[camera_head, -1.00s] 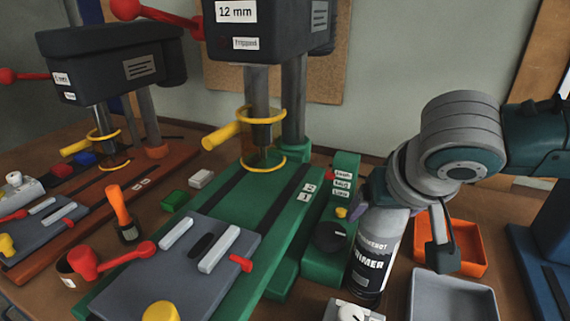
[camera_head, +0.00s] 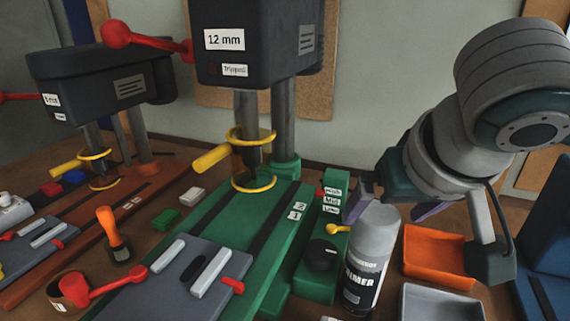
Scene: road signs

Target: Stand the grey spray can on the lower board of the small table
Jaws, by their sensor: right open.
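The grey spray can (camera_head: 371,262) stands upright on the workbench, right of the green drill press base. It has a light grey cap and a dark label with white lettering. My right gripper (camera_head: 396,205) is open at the top of the can. One finger shows left of the cap and the other right of it, behind the can's upper part. Whether either finger touches the can cannot be told. My left gripper is not in view. I cannot make out a small table with a lower board.
A green control box (camera_head: 322,250) with a yellow lever stands close left of the can. An orange tray (camera_head: 438,257) and a grey tray (camera_head: 440,303) lie to its right. Two drill presses fill the left and middle. A blue object (camera_head: 548,235) stands at the far right.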

